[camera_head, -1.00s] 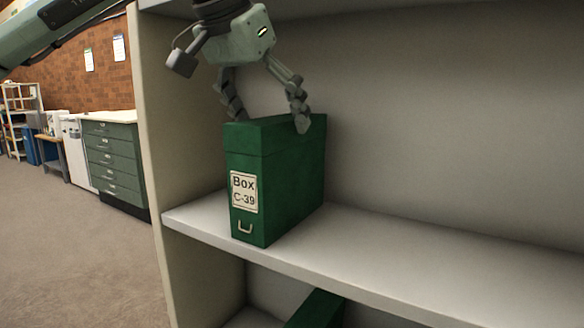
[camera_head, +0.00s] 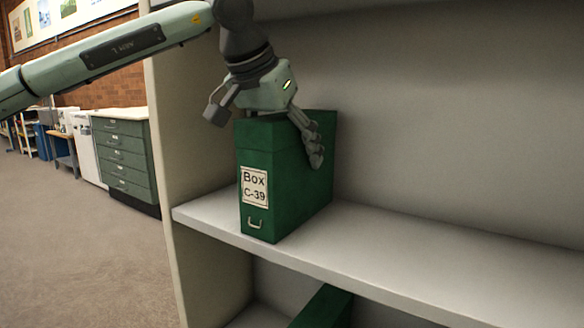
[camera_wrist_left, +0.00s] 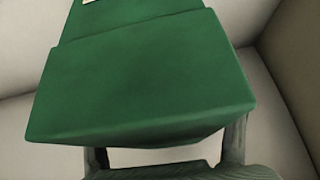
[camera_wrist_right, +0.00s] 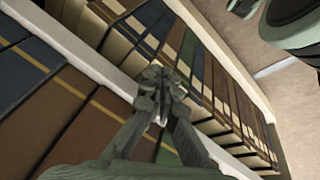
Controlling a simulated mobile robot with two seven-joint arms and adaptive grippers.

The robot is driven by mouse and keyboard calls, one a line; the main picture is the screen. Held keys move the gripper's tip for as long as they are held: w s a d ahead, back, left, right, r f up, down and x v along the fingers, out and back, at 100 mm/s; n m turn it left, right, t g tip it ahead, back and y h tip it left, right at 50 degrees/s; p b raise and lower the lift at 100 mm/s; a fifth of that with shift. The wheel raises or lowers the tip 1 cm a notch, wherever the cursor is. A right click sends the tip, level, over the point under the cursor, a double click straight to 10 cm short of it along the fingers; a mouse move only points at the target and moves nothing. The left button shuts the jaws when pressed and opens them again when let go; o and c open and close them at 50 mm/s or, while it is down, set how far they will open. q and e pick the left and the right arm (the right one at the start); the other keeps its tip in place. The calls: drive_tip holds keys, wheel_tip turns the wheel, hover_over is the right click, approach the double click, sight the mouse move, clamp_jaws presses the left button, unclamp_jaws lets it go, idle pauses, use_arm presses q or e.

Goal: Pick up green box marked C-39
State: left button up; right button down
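The green box marked C-39 (camera_head: 285,180) stands upright on the light shelf, with its label and metal pull facing out. My left gripper (camera_head: 283,150) is over the box top, pointing down. Firm contact is not clear. My right gripper (camera_wrist_right: 158,95) has its fingers together with nothing between them.
The shelf board (camera_head: 400,240) is clear to the right of the box. The shelf's side panel (camera_head: 170,160) stands close on the left. Another green box (camera_head: 325,308) is on the level below. The right wrist view shows shelved volumes (camera_wrist_right: 200,75) under my right gripper.

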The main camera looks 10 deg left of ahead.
use_arm(q)
drive_tip(key=c, duration=1.2)
drive_tip(key=shift+r, duration=0.1)
drive_tip(key=shift+c, duration=0.2)
drive_tip(key=shift+r, duration=0.15)
